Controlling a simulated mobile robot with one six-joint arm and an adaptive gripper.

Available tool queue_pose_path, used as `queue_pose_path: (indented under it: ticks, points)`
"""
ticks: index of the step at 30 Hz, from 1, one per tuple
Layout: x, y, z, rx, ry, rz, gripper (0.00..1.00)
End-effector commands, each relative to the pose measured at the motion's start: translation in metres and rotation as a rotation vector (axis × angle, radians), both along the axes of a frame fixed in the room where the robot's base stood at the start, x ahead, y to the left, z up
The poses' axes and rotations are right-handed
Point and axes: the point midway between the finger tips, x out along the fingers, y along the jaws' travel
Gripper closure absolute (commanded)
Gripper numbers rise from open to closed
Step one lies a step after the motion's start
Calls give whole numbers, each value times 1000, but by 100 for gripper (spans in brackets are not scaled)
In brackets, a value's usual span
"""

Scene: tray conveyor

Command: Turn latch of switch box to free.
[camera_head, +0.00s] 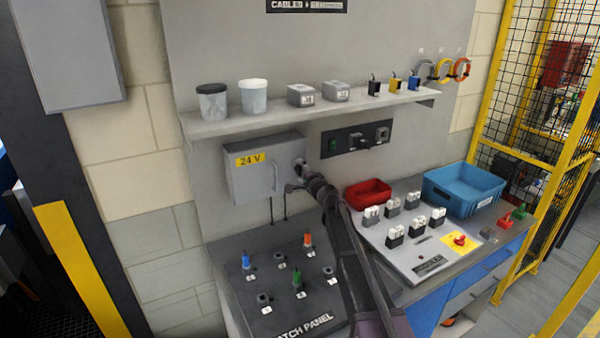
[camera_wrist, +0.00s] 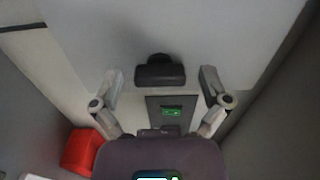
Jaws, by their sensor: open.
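The grey switch box (camera_head: 250,182) with a yellow 24 V label hangs on the wall panel; its door looks closed. In the wrist view its side is a broad grey face (camera_wrist: 225,35). A dark latch (camera_wrist: 160,72) sticks out from that face, its wide bar lying across the picture. My gripper (camera_head: 303,172) is at the right side of the box and hides the latch in the head view. In the wrist view its fingers (camera_wrist: 161,78) are spread, one left and one right of the latch, with a gap on both sides. Nothing is held.
A black socket panel (camera_head: 357,139) with a green switch is right of the box. The shelf (camera_head: 290,118) with cups runs above. A red bin (camera_head: 368,194), a blue bin (camera_head: 464,189) and a patch panel (camera_head: 285,262) are below. Cables hang under the box.

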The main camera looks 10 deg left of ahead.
Motion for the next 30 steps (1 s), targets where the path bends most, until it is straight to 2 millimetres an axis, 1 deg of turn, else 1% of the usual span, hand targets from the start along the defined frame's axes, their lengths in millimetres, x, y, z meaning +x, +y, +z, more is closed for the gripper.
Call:
queue_pose_path:
  ticks: [8, 14, 20, 30]
  points:
    - [-1, -1, 0, 0, 0, 0, 3]
    - [-9, -6, 0, 1, 1, 0, 3]
    - [-28, -18, 0, 1, 1, 0, 3]
    - [-74, -49, 0, 0, 0, -1, 3]
